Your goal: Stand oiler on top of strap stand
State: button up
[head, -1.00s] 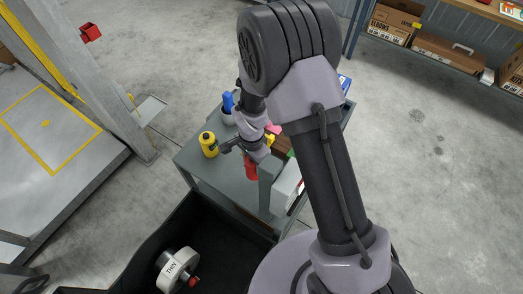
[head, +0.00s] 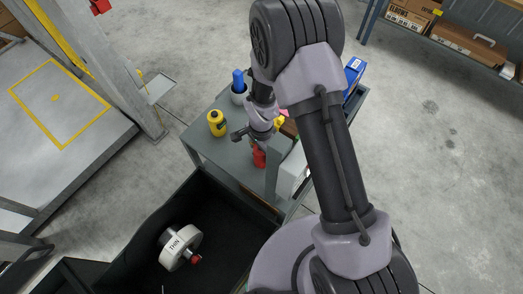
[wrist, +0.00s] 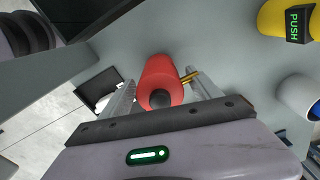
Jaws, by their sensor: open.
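A red can with a black top and a thin brass spout, which looks like the oiler (wrist: 158,78), stands between the fingers of my gripper (wrist: 164,92) in the wrist view. The fingers are apart, one on each side of it. I cannot tell whether either touches it. In the head view the red oiler (head: 259,157) shows just below my gripper (head: 255,137), on the grey cart (head: 222,163). My gripper hides part of it. I cannot tell for sure which thing is the strap stand.
A black bin (head: 215,225) with a white reel (head: 181,244) is in front. A grey post stands left.

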notch_tip(320, 180, up, 12)
jog(key=p, duration=0.4)
jog(key=shift+r, duration=0.2)
jog(key=s+d+r+n+t+y, duration=0.1)
jog(key=s+d+r, duration=0.15)
jog(key=r, duration=0.75)
jog(key=s+d+r+n+t, duration=0.1)
jog(key=d+r+t, duration=0.15)
jog(key=r, duration=0.75)
jog(key=s+d+r+n+t+y, duration=0.1)
jog(key=s+d+r+n, duration=0.3)
jog(key=s+r, duration=0.6)
jog(key=s+t, duration=0.1)
jog(key=s, duration=0.2)
jog(key=shift+s, duration=0.2)
